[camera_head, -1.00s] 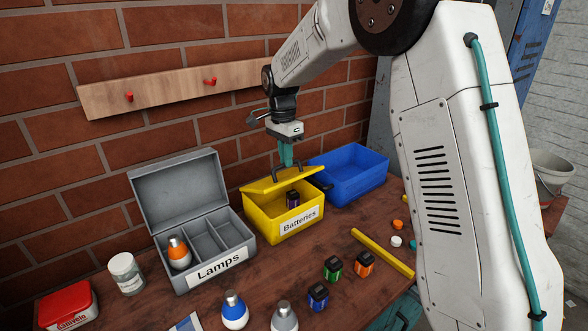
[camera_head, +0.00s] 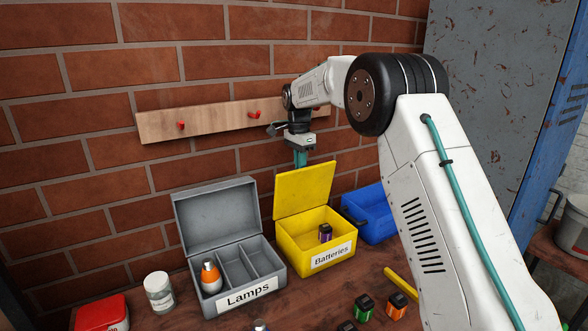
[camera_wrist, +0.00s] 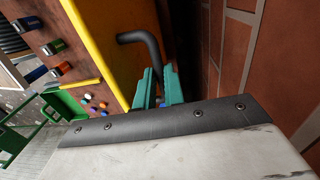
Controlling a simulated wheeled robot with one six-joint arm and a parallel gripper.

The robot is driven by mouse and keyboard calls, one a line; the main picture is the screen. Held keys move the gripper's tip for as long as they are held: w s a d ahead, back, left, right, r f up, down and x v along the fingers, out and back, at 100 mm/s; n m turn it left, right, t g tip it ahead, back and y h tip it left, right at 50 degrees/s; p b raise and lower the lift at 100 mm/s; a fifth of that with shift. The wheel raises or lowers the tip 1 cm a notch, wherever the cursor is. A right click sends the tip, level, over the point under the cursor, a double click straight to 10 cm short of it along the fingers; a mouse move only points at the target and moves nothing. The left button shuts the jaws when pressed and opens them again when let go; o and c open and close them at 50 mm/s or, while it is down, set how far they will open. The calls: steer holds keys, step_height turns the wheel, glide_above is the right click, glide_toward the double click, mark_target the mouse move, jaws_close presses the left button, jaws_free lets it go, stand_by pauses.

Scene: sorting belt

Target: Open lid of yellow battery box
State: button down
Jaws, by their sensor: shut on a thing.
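The yellow battery box (camera_head: 292,256), labelled "Batteries", stands on the bench. Its yellow lid (camera_head: 304,190) is raised close to upright at the back, and one dark purple battery (camera_head: 325,233) shows inside. My gripper (camera_head: 300,158) is at the lid's top edge, its fingertips partly hidden behind the lid. In the wrist view, the teal fingers (camera_wrist: 159,86) are shut on the black lid handle (camera_wrist: 142,42), which sticks out from the yellow lid (camera_wrist: 98,40).
A grey open lamp box (camera_head: 222,265) with an orange lamp stands left of the battery box. A blue bin (camera_head: 376,224) is close on the right. The brick wall and a wooden peg rail (camera_head: 222,121) are close behind. Loose batteries (camera_head: 364,306) lie in front.

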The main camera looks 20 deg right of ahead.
steer(key=shift+w+a+f, duration=0.1)
steer(key=shift+w+f, duration=0.05)
steer(key=shift+f, duration=0.35)
steer(key=c, duration=1.5)
jaws_free()
steer(key=shift+w, duration=0.15)
step_height(320, 180, up, 8)
steer(key=shift+w, duration=0.3)
steer(key=shift+a, duration=0.1)
